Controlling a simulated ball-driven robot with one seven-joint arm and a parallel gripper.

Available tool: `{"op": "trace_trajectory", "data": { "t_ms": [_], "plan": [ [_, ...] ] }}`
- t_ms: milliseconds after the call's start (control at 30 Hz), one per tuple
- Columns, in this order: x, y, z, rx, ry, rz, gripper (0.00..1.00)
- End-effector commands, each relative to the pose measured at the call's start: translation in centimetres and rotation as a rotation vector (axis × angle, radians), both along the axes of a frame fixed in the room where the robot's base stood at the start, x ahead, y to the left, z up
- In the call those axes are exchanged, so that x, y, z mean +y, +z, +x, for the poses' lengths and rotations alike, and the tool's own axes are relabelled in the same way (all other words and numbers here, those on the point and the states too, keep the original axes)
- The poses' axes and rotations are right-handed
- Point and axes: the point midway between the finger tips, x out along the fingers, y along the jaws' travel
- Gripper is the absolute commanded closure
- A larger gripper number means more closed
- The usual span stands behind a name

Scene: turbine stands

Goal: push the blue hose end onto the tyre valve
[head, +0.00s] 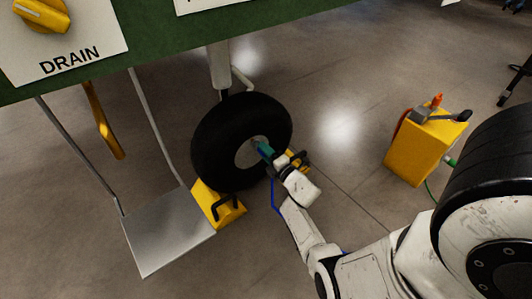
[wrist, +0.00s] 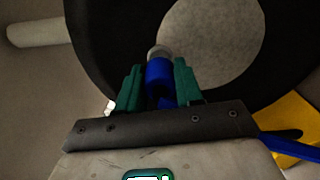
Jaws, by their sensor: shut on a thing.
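My gripper (head: 266,150) is at the wheel face, against the pale disc in the tyre (head: 215,145). In the wrist view its green fingers (wrist: 158,80) are shut on the blue hose end (wrist: 159,74), one on each side. The hose end points away from me towards the wheel. A short grey round piece, seemingly the tyre valve (wrist: 157,51), shows right at its far end, in line with it. I cannot tell how far the two overlap. The blue hose (head: 274,193) hangs below my gripper and also shows in the wrist view (wrist: 290,147).
A yellow chock (head: 228,212) with a dark handle sits under the tyre. A grey metal plate (head: 165,235) hangs on rods at left. A yellow box (head: 420,148) stands on the floor at right. A green panel (head: 150,45) spans the top.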

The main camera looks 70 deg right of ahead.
Motion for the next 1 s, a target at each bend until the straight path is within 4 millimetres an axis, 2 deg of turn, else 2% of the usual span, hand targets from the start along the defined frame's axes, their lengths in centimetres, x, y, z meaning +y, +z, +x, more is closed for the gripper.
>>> {"op": "trace_trajectory", "data": {
  "t_ms": [33,267,300,600,767,867,1000],
  "plan": [
    [-0.17,0.21,0.86,0.001,-0.001,0.000,1.00],
    [-0.08,0.17,0.92,0.001,0.002,0.001,1.00],
    [-0.07,0.15,0.94,0.001,0.002,0.001,0.64],
    [-0.11,0.14,0.64,0.001,0.000,0.001,0.35],
    [-0.12,0.14,0.54,0.001,-0.001,0.000,0.35],
    [-0.12,0.12,0.50,0.000,-0.001,0.001,0.27],
    [-0.13,0.12,0.47,0.000,-0.001,0.001,0.27]
  ]
}}
